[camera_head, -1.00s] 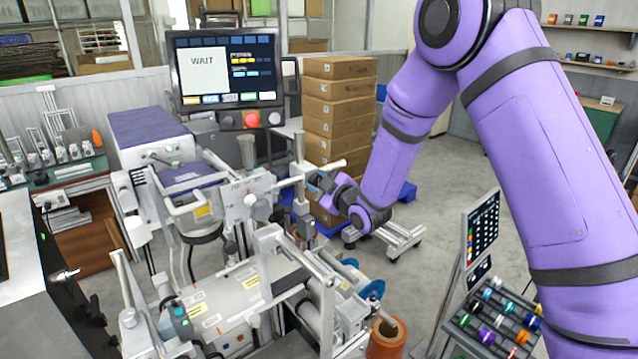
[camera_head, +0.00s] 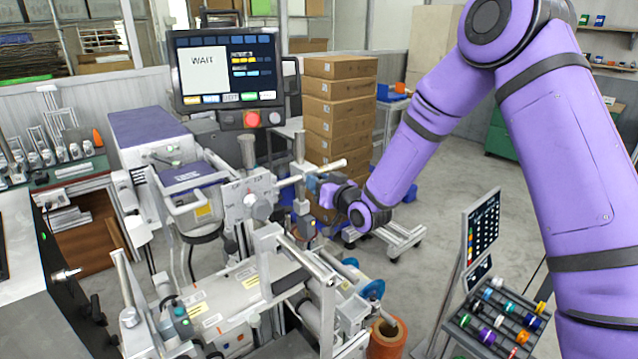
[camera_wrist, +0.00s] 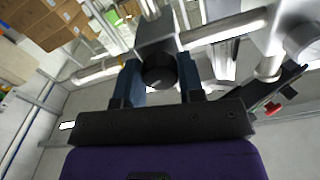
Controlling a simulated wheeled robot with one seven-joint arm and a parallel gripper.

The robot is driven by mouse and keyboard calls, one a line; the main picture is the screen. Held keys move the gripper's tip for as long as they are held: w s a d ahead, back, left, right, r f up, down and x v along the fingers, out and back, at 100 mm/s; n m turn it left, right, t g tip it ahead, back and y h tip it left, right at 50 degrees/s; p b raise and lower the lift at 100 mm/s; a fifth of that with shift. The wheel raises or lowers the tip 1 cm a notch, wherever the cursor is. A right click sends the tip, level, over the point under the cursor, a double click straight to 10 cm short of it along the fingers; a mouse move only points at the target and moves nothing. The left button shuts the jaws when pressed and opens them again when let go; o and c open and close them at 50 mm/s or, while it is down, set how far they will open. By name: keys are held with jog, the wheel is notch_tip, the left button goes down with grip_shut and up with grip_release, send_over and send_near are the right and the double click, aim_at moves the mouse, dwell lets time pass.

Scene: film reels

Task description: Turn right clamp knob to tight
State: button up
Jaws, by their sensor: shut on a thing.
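My gripper (camera_head: 316,186) is at the right side of the machine's upper frame in the head view. In the wrist view its two blue fingers (camera_wrist: 159,76) stand on either side of a dark round knob (camera_wrist: 159,70) and are shut on it. The knob sits at the end of a grey block on the machine. In the head view the fingertips and the held knob are small and partly hidden by my wrist and machine posts, so the knob's turn mark cannot be read.
A white plate with a round dial (camera_head: 258,206) is left of my gripper. A horizontal rod (camera_head: 312,174) passes close by it. Stacked cartons (camera_head: 340,110) stand behind. A screen reading WAIT (camera_head: 226,68) is at the back.

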jog(key=m, duration=1)
jog(key=shift+m, duration=0.4)
dwell(0.4)
jog(key=o, duration=0.9)
jog(key=v, duration=1.1)
jog(key=shift+w, duration=0.1)
